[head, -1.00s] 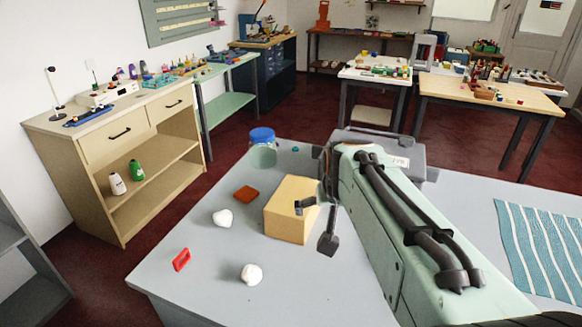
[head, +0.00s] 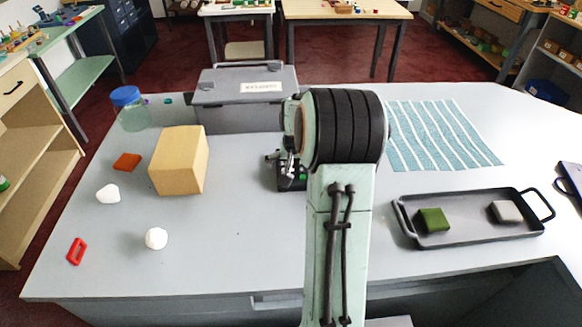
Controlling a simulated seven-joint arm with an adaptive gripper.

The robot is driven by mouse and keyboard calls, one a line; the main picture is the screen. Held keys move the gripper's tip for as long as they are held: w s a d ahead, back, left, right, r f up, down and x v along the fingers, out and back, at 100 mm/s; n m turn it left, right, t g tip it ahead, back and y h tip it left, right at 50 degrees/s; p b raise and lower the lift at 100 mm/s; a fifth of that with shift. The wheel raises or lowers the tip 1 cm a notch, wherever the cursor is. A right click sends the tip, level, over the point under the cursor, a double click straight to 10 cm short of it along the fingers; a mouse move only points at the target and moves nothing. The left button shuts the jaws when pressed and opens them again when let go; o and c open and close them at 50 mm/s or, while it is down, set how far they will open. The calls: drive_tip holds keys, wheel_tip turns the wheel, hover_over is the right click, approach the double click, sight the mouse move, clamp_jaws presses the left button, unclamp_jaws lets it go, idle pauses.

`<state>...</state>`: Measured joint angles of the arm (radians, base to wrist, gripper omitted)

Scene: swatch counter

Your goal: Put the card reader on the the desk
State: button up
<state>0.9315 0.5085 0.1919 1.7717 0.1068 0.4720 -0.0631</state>
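A small dark device with green spots, possibly the card reader (head: 291,184), shows left of my arm near the middle of the grey desk (head: 225,245). My gripper (head: 285,164) is right at this device, pointing down, and is mostly hidden behind my own wrist. I cannot tell whether its fingers are around the device or only above it, or whether the device touches the desk top.
A tan box (head: 180,160) and a grey lidded case (head: 245,95) stand nearby. A blue-lidded jar (head: 130,110) is at the back left. A black tray (head: 475,232) holds green and grey blocks. A striped cloth (head: 440,135) lies back right. The front middle is clear.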

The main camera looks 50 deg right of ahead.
drive_tip(key=c, duration=1.1)
